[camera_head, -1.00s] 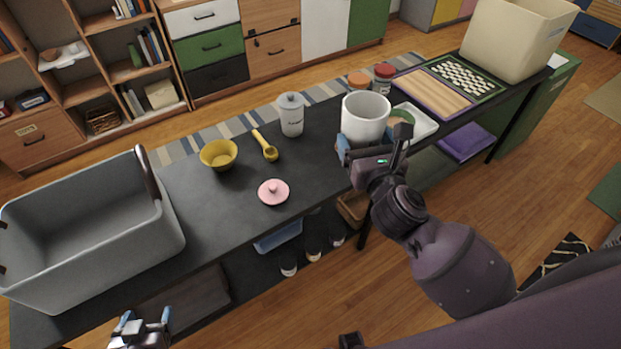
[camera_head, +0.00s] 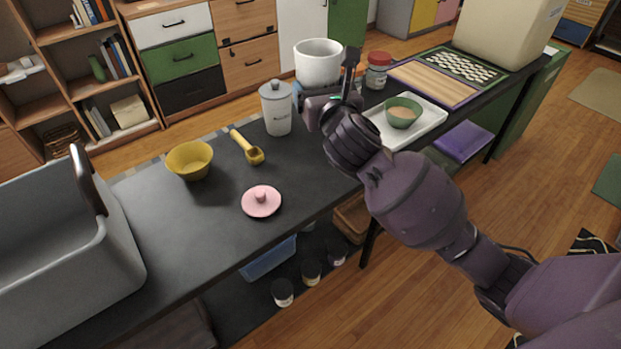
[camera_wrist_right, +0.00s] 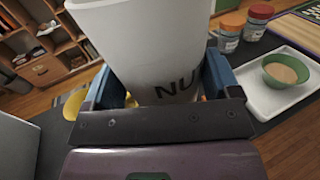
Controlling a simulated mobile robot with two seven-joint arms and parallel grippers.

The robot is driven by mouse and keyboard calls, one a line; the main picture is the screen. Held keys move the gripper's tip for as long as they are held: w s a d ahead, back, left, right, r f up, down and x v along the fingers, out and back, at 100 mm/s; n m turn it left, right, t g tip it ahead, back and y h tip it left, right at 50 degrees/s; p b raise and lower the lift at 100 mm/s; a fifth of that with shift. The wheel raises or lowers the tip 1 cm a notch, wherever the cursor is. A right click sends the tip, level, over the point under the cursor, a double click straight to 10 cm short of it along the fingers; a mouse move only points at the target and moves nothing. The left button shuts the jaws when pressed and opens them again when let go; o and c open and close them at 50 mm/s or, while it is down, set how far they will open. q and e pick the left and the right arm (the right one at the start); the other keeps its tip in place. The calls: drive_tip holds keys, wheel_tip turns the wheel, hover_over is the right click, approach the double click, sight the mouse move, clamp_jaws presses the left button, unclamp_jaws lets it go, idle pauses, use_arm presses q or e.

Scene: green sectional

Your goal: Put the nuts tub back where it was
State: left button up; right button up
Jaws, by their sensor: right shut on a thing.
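The nuts tub (camera_head: 318,62) is a white, open-topped cylinder at the back of the black table in the head view. My right gripper (camera_head: 322,100) is shut on it, and my arm hides part of its lower side. In the right wrist view the tub (camera_wrist_right: 150,45) fills the space between the blue fingers, with the letters "NU" showing near its lower end. I cannot tell whether its base touches the table. A pink lid with a knob (camera_head: 261,201) lies on the table, nearer the front. My left gripper is out of view.
A lidded white canister (camera_head: 276,108) stands just left of the tub. A yellow bowl (camera_head: 190,160) and yellow scoop (camera_head: 248,148) lie further left, beside a grey bin (camera_head: 120,235). A white tray (camera_head: 432,122) with a green bowl (camera_head: 403,112) and a red-lidded jar (camera_head: 377,70) are at right.

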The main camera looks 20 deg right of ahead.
drive_tip(key=shift+w+f, duration=0.3)
drive_tip(key=shift+f, duration=0.35)
wheel_tip(320, 180, down, 19)
drive_tip(key=b, duration=0.7)
drive_tip(key=shift+b, duration=0.4)
drive_tip(key=shift+f, duration=0.15)
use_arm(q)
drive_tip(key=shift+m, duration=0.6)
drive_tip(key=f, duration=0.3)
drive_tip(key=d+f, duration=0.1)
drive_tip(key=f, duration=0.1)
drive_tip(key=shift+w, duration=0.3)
use_arm(e)
drive_tip(key=shift+r, duration=0.2)
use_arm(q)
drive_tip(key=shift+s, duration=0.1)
